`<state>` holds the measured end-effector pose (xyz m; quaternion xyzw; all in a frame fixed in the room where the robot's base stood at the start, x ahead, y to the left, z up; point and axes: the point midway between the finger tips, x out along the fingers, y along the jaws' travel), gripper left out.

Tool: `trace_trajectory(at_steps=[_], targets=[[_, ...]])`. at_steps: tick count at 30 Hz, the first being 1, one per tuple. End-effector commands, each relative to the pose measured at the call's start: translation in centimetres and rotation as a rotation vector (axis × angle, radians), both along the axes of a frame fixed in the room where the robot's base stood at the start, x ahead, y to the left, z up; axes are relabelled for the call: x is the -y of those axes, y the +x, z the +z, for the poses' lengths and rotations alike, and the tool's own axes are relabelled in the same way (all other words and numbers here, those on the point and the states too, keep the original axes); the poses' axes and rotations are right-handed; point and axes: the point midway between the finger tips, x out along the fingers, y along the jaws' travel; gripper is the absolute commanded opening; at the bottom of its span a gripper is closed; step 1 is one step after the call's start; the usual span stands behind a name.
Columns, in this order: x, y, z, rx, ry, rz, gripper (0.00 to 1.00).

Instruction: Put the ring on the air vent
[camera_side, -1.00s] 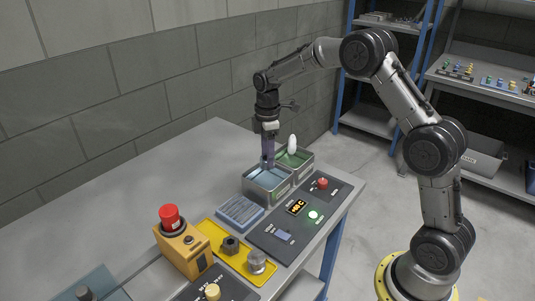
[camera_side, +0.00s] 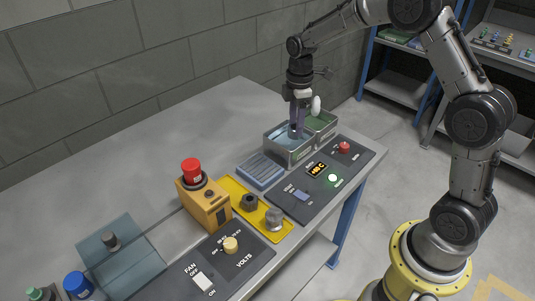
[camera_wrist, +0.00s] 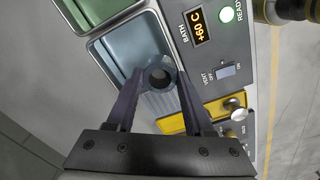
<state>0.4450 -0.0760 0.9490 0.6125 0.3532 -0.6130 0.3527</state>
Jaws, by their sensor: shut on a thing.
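My gripper (camera_wrist: 158,78) is shut on a small dark blue-grey ring (camera_wrist: 160,77), seen between its fingertips in the wrist view. In the side view my gripper (camera_side: 297,135) points down at the blue-floored metal bath (camera_side: 288,155); the ring is hidden there. I cannot tell its height above the bath floor. A ribbed blue-grey slatted block (camera_side: 261,171), which looks like the air vent, sits beside the bath, nearer the camera. In the wrist view the bath (camera_wrist: 118,48) lies behind the ring, and the slatted block is mostly hidden by my gripper.
A green-floored bin (camera_side: 322,124) with a white oval thing (camera_side: 316,105) adjoins the bath. A dark panel (camera_side: 322,180) with switches runs along the front. A yellow tray (camera_side: 279,229) holds a dark nut and a metal knob. A red button (camera_side: 192,172) stands on a yellow box.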

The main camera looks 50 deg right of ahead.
Motion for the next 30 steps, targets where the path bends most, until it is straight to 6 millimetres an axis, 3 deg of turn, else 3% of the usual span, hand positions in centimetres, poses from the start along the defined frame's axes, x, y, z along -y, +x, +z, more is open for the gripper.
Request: trace_trajectory(at_steps=[9,16,22,30], targets=[[-6.5,-7.6,3.5,0.005,-0.001,0.172,0.0],[-9.3,-10.5,5.5,0.005,-0.001,0.254,0.0],[-10.1,-9.0,5.4,-0.002,0.0,0.275,0.0],[-10.4,-3.3,2.8,-0.002,0.0,0.274,0.0]])
